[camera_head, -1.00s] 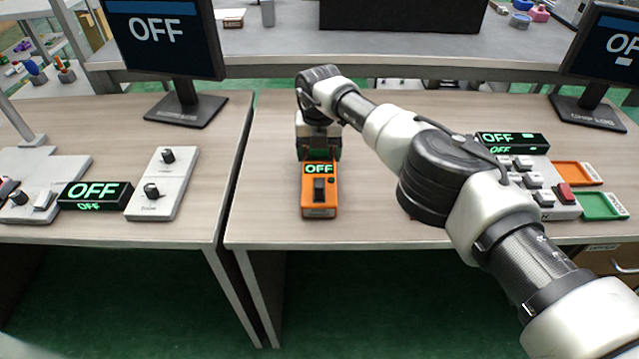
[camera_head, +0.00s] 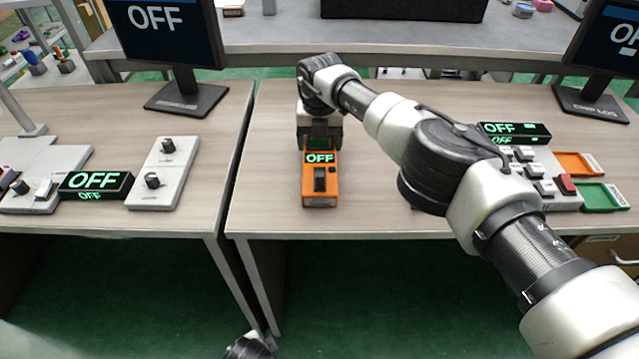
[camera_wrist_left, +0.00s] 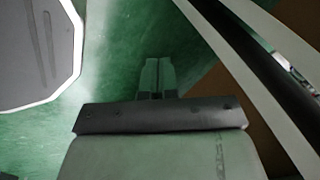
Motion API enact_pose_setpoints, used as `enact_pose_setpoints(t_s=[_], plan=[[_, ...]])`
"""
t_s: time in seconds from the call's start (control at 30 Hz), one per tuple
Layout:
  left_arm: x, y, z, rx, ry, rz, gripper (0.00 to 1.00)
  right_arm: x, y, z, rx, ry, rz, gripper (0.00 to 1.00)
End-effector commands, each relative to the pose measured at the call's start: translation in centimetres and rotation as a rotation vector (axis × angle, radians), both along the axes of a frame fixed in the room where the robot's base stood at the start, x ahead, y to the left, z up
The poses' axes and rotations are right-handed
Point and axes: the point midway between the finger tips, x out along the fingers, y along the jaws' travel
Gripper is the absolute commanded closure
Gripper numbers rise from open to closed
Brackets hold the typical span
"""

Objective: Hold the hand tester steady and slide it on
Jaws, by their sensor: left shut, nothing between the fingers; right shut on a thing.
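The hand tester (camera_head: 320,190) is an orange box with a dark slider on its upper face and a green lit "OFF" display at its far end. It lies on the right-hand table, left of that table's middle. My right gripper (camera_head: 321,146) reaches down at the tester's far end and is shut on it; the fingertips are partly hidden. In the left wrist view my left gripper (camera_wrist_left: 157,78) is shut and empty, pointing over the green floor. Part of my left arm shows at the bottom edge of the head view.
A grey panel with two knobs (camera_head: 165,173) and a black "OFF" display (camera_head: 95,186) stand on the left table. A button box (camera_head: 535,175) and orange and green trays (camera_head: 604,195) lie at right. Monitors (camera_head: 168,32) stand behind. A gap separates the tables.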

Motion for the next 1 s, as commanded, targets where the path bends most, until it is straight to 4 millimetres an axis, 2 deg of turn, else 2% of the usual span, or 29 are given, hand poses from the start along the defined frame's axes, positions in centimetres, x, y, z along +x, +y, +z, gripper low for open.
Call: enact_pose_setpoints(t_s=[0.03, 0.2, 0.4, 0.53, 0.7, 0.83, 1.0], plan=[[1.9, -1.6, 2.4, 0.054, -0.053, -0.138, 1.00, 0.0, 0.0, 0.0, 0.000, 0.000, 0.000, 0.54], [6.1, -6.1, 10.1, 0.297, -0.208, -0.568, 1.00, 0.0, 0.0, 0.0, 0.000, 0.000, 0.000, 0.54], [8.4, -10.3, 20.0, 0.642, -0.377, -0.973, 1.00, 0.0, 0.0, 0.0, 0.000, 0.000, 0.000, 0.54], [8.5, -12.2, 26.5, 0.894, -0.463, -1.177, 1.00, 0.0, 0.0, 0.0, 0.000, 0.000, 0.000, 0.54], [7.1, -13.6, 34.1, 1.217, -0.525, -1.361, 1.00, 0.0, 0.0, 0.0, 0.000, 0.000, 0.000, 0.54], [5.7, -13.8, 38.3, 1.410, -0.537, -1.443, 1.00, 0.0, 0.0, 0.0, 0.000, 0.000, 0.000, 0.54], [4.4, -13.6, 41.1, 1.557, -0.528, -1.493, 1.00, 0.0, 0.0, 0.0, 0.000, 0.000, 0.000, 0.54]])
